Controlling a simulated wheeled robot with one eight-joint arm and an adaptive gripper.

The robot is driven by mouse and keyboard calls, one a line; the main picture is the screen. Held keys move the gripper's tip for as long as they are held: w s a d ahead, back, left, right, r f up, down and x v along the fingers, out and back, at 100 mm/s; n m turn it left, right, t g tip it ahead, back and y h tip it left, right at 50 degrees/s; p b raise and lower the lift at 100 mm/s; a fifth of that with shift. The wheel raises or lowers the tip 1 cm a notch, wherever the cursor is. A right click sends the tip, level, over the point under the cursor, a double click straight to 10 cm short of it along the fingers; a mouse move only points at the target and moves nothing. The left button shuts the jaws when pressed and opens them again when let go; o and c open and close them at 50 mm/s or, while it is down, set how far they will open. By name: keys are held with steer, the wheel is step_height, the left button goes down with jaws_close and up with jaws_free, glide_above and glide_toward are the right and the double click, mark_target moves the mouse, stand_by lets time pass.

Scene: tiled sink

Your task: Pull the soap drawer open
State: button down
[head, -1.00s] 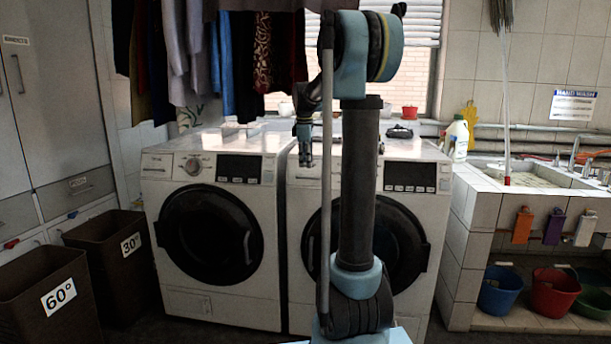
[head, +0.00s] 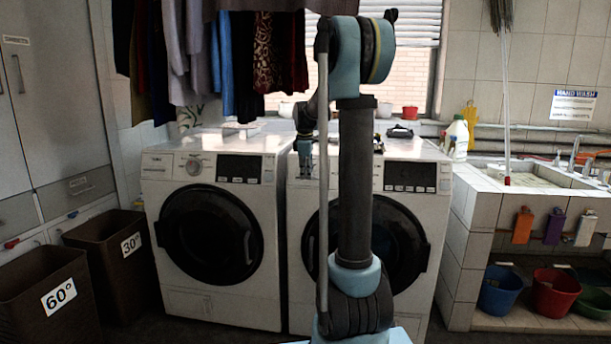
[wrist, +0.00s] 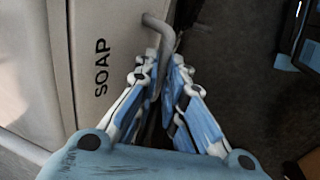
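The soap drawer (wrist: 105,40) shows in the wrist view as a pale front panel marked SOAP, at the left. Its grey bent bar handle (wrist: 161,30) sticks out at the top middle. My gripper (wrist: 166,60) has one blue-and-white finger on each side of the bar, and the narrow gap at the tips is filled by it; it looks shut on the handle. In the head view my gripper (head: 305,172) hangs before the upper left front of the right washing machine (head: 298,235). The drawer is too small there to tell how far it is out.
The left washing machine (head: 170,285) stands close beside. Two brown bins (head: 95,240) stand at the left. A tiled sink (head: 480,210) with buckets below is at the right. Clothes (head: 230,60) hang above the machines.

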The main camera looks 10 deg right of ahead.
steer(key=shift+s, duration=0.1)
steer(key=s+a, duration=0.2)
steer(key=s, duration=0.6)
steer(key=s+a, duration=0.3)
steer(key=s, duration=0.5)
steer(key=shift+s+a, duration=0.2)
steer(key=shift+s, duration=0.05)
steer(key=c, duration=1.7)
jaws_free()
steer(key=v, duration=1.2)
